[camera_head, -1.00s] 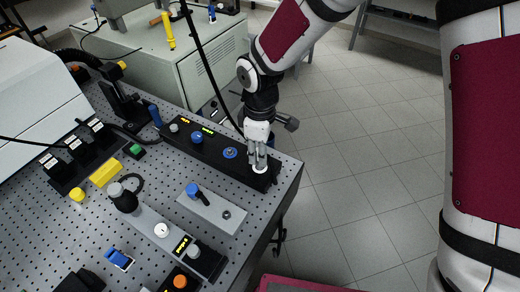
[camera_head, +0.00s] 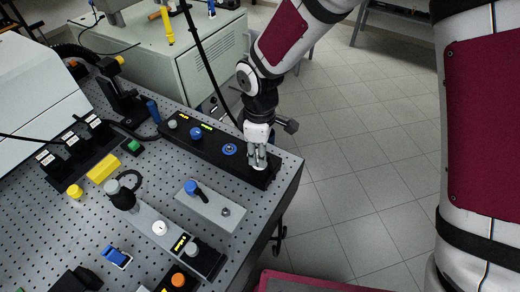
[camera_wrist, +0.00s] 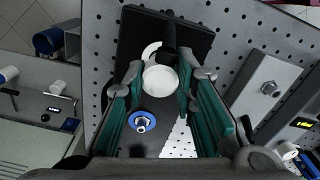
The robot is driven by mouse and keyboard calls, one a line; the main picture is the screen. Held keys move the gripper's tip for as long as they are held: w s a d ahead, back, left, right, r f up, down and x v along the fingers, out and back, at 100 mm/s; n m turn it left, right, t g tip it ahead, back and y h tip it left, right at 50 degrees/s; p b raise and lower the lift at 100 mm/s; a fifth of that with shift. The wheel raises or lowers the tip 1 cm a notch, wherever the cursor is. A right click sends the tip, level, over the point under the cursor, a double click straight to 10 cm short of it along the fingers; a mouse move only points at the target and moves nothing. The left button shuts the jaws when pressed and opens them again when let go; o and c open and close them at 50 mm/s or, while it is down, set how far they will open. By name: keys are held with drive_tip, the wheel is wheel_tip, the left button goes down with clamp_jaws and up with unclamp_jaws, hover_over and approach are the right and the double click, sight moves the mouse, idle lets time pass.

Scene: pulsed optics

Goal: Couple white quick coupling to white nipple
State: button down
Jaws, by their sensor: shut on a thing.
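My gripper (camera_wrist: 160,80) is over the right end of the black panel in the head view. Its two fingers are closed on the sides of the white quick coupling (camera_wrist: 160,79), a round white piece with a black part behind it. A white ring (camera_wrist: 149,50), seemingly the collar of the white nipple, shows partly behind the coupling. The nipple itself is hidden, and I cannot tell whether the coupling is seated on it. In the head view the gripper (camera_head: 257,163) covers most of this spot, with a little white showing below the fingertips.
A blue-ringed nipple (camera_wrist: 142,122) sits on the same black panel (camera_head: 210,150), beside my gripper. A grey plate with a blue lever (camera_head: 196,189) lies in front of the panel. The perforated table's edge is close on the right, with open floor beyond.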

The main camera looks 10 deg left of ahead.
drive_tip(key=shift+f, duration=0.45)
drive_tip(key=c, duration=1.2)
unclamp_jaws()
drive_tip(key=shift+c, duration=0.2)
wheel_tip(320, 180, up, 16)
drive_tip(key=p, duration=0.1)
drive_tip(key=shift+p, duration=0.3)
